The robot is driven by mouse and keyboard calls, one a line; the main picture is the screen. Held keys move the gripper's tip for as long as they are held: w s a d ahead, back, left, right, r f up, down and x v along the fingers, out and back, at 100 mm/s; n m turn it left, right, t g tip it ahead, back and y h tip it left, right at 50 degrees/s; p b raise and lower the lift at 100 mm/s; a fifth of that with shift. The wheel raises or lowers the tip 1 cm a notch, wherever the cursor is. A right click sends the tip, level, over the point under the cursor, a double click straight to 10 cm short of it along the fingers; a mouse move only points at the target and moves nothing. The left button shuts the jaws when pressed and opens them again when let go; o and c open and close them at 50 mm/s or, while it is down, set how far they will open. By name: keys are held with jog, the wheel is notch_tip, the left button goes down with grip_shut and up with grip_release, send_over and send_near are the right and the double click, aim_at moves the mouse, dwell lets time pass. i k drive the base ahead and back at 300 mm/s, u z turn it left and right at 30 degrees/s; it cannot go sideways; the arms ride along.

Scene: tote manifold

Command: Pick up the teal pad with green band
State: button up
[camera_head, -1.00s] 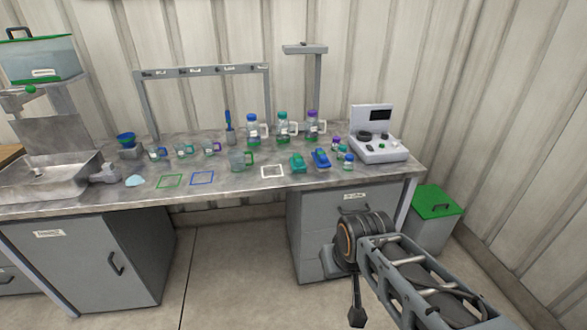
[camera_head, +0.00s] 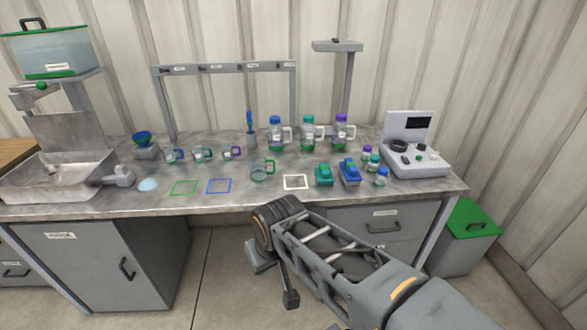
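The teal pad (camera_head: 323,176) lies on the metal bench, right of the white square outline. Its green band is too small to make out clearly. A blue pad (camera_head: 349,174) lies just to its right, close beside it. My gripper (camera_head: 291,299) seems to be the dark part hanging below the end of my arm, in front of the bench and below its top. It is well apart from the teal pad. I cannot make out its fingers or whether it is open, and no held thing shows.
The bench top (camera_head: 110,203) carries green, blue and white (camera_head: 296,182) square outlines. Small capped bottles (camera_head: 382,177) stand right of the pads, with a grey device (camera_head: 415,160) beyond. Taller bottles (camera_head: 307,133) stand behind, and a clear mug (camera_head: 262,169) stands to the left.

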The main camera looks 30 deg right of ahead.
aim_at(324, 174)
jog(key=z, duration=0.2)
jog(key=i, duration=0.7)
jog(key=z, duration=0.9)
jog(key=i, duration=0.35)
jog(key=z, duration=0.35)
